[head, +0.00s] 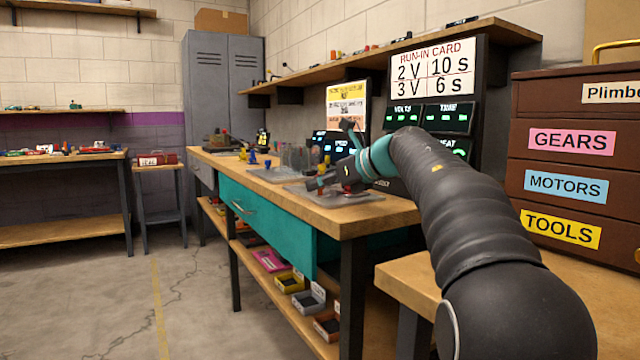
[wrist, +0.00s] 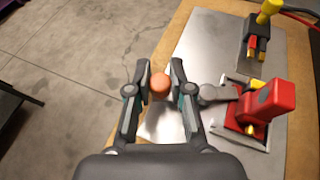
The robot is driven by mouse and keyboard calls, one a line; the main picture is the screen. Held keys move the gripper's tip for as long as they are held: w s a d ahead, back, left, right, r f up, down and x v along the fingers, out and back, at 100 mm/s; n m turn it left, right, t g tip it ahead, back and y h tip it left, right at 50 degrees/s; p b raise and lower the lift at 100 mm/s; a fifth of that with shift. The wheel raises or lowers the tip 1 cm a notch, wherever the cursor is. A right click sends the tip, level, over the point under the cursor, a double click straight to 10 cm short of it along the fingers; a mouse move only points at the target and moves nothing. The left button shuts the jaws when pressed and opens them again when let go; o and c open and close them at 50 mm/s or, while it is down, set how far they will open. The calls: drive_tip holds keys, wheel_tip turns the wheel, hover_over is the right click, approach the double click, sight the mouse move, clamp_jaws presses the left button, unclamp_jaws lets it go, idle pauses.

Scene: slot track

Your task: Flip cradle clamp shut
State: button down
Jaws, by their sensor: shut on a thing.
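The cradle (wrist: 232,138) is a red-and-grey fixture on a metal plate, at the right of the wrist view. A red block-like part (wrist: 268,108) with yellow bits sits in it. A grey clamp arm (wrist: 218,94) reaches left from the cradle toward my gripper, partly hidden by a finger. An orange-red ball knob (wrist: 160,85) lies between the fingers of my gripper (wrist: 159,76), which is shut on it. The knob's join to the arm is hidden. In the head view my gripper (head: 322,183) is low over the bench, and the cradle is mostly hidden.
A metal plate (wrist: 205,42) lies on the wooden bench (head: 385,212). A second fixture with a yellow plug (wrist: 265,12) and red and black wires stands beyond the cradle. The run-in card board (head: 433,70) rises behind my arm. Open floor (wrist: 60,100) lies left of the bench.

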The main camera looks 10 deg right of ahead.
drive_tip(key=shift+a, duration=0.1)
drive_tip(key=shift+w+a+r+m+t+h+p, duration=0.1)
drive_tip(key=shift+w+a+m+t+h+p, duration=0.1)
drive_tip(key=shift+m+t+h+p, duration=0.4)
drive_tip(key=m+h+p, duration=0.2)
drive_tip(key=shift+w+a+r+t+p, duration=0.2)
drive_tip(key=shift+w+t+p, duration=0.1)
drive_tip(key=shift+w+t, duration=0.1)
drive_tip(key=shift+w+m+h+p, duration=0.25)
drive_tip(key=shift+m+h+p, duration=0.25)
drive_tip(key=shift+p, duration=0.45)
drive_tip(key=shift+w+f+m+t+h+p, duration=0.1)
drive_tip(key=shift+f+m+t+h+p, duration=0.2)
drive_tip(key=shift+p, duration=0.05)
drive_tip(key=c, duration=1)
unclamp_jaws()
